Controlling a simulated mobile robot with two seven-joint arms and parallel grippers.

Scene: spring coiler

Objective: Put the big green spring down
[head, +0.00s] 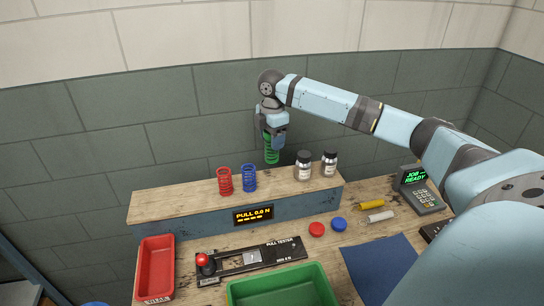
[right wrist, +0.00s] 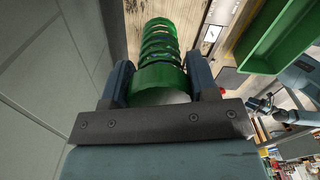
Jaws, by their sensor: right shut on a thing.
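The big green spring (head: 271,153) hangs upright under my right gripper (head: 272,138) in the head view, close to the back wall. In the right wrist view the spring (right wrist: 160,52) lies between the two fingers of the right gripper (right wrist: 160,88), which is shut on its thick end. In the head view the spring shows at the back edge of the raised wooden shelf (head: 200,204); I cannot tell whether its lower end touches the shelf.
A red spring (head: 224,182), a blue spring (head: 249,178) and two jars (head: 303,166) (head: 329,164) stand on the shelf. Below are a red bin (head: 155,270), a green bin (head: 280,290) and the pull tester (head: 250,260). The shelf's left end is bare.

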